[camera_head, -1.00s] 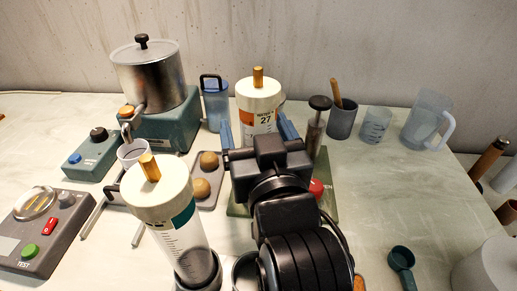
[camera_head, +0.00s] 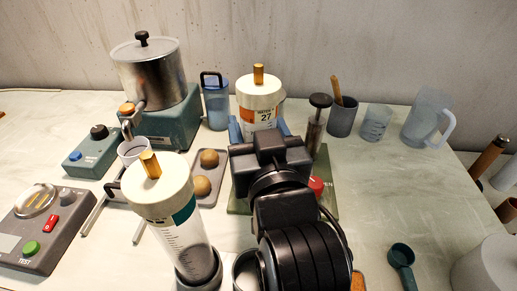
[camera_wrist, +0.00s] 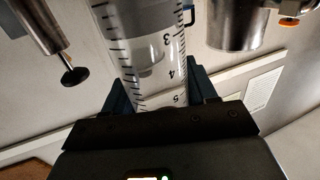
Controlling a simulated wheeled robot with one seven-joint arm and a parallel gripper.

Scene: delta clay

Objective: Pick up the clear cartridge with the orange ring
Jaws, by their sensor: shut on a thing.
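The clear cartridge with the orange ring (camera_head: 258,99) stands upright behind my gripper in the head view, with a white cap, a gold knob and an orange band marked 27. My gripper (camera_head: 259,122) has its blue fingers on either side of the body, shut on it. In the wrist view the cartridge's clear graduated barrel (camera_wrist: 146,55) runs between the fingers. My arm hides its lower end, so I cannot tell whether it touches its support. A second clear cartridge (camera_head: 160,200), with a teal ring, stands front left in a dark holder.
A steel pot on a teal base (camera_head: 150,80) stands back left. A blue jug (camera_head: 216,105) is left of the held cartridge. A dark-knobbed tamper (camera_head: 319,110) stands close on its right, with cups and a frosted jug (camera_head: 425,118) beyond. The right tabletop is mostly clear.

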